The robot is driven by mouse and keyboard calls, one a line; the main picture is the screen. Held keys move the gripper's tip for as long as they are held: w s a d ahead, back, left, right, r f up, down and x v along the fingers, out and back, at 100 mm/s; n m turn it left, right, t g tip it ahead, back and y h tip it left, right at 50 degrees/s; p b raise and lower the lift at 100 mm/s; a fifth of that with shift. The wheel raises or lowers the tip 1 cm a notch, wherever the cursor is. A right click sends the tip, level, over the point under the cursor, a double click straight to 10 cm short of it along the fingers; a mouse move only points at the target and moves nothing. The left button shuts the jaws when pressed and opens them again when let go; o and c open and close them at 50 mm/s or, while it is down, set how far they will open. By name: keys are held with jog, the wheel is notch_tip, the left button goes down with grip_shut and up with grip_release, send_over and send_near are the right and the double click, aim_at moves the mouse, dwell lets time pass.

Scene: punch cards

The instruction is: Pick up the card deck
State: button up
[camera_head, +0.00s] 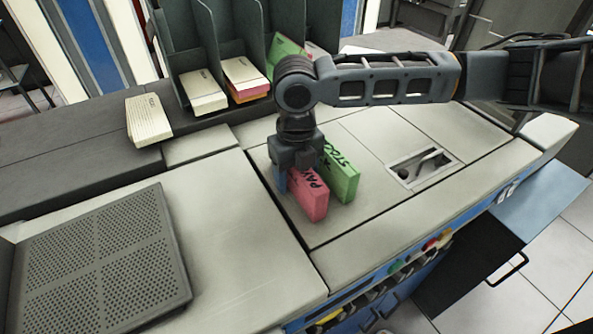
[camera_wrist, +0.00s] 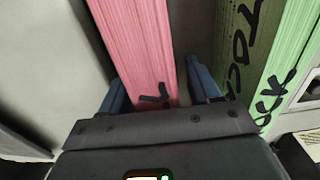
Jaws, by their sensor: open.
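A pink card deck (camera_head: 309,196) with black lettering stands on edge on the light machine top. A green card deck (camera_head: 341,178) with black lettering stands just to its right. My gripper (camera_head: 292,174) points down over the far end of the pink deck. In the wrist view, the open blue fingers (camera_wrist: 163,90) lie on either side of the pink deck (camera_wrist: 140,45), the right one in the gap before the green deck (camera_wrist: 262,60). The fingertips and the deck's lower part are hidden, so I cannot tell whether they touch.
A dark sorter rack (camera_head: 207,60) at the back holds several decks. A cream deck (camera_head: 148,119) lies left of it. A perforated dark panel (camera_head: 105,262) is at the front left, and a recessed slot (camera_head: 421,167) is to the right. The cream surface (camera_head: 235,225) left of the pink deck is clear.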

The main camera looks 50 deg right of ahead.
jog(key=shift+f, duration=0.15)
grip_shut()
dwell(0.5)
